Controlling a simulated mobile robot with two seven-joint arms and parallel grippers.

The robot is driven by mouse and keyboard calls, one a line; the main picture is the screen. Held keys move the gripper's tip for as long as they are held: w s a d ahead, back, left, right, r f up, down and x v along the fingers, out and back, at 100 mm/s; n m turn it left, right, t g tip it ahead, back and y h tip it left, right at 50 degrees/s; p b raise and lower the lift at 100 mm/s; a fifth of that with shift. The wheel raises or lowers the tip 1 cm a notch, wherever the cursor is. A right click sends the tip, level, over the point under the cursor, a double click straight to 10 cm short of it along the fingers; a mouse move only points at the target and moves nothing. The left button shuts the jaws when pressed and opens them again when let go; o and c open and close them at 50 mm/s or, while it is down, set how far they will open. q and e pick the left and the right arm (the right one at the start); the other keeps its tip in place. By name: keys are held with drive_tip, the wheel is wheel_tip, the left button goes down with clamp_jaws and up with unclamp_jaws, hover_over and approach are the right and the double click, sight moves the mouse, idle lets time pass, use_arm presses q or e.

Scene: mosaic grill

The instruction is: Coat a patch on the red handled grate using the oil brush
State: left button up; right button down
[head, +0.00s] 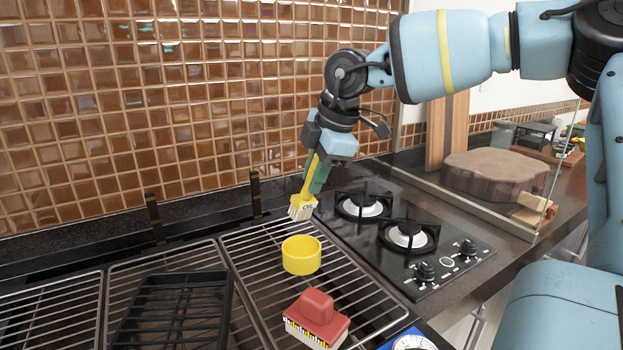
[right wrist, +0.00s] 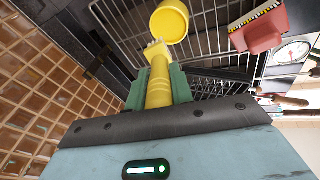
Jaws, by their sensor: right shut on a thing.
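My right gripper (head: 316,172) is shut on the yellow handle of the oil brush (head: 302,205). The brush tilts down to the left, its pale bristles above the back of the right-hand grate (head: 262,262). In the right wrist view the green fingers close around the brush handle (right wrist: 158,88), with the bristles pointing toward the yellow cup (right wrist: 170,20). The cup (head: 301,262) stands on the right-hand grate, below and apart from the bristles in the head view. I cannot make out a red handle on any grate. My left gripper is out of view.
A red block-like brush (head: 318,312) lies at the front of the right-hand grate. A black rack (head: 172,312) sits on the middle grate. A gas hob (head: 390,235) is to the right, the tiled wall (head: 130,110) behind. A round dial (right wrist: 292,52) lies beyond the red brush.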

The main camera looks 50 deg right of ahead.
sight(310, 202)
drive_tip(key=shift+f, duration=0.2)
drive_tip(key=shift+f+b, duration=0.45)
drive_tip(key=shift+f, duration=0.85)
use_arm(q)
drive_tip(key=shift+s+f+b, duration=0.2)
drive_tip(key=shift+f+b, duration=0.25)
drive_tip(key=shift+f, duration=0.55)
use_arm(e)
drive_tip(key=shift+f, duration=1.55)
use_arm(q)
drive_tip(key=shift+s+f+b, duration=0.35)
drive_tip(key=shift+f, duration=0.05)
use_arm(e)
drive_tip(key=shift+f, duration=0.5)
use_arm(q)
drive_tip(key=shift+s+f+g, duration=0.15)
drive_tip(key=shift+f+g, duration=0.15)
use_arm(e)
drive_tip(key=shift+s+f, duration=0.15)
drive_tip(key=shift+f, duration=0.05)
drive_tip(key=shift+r, duration=0.1)
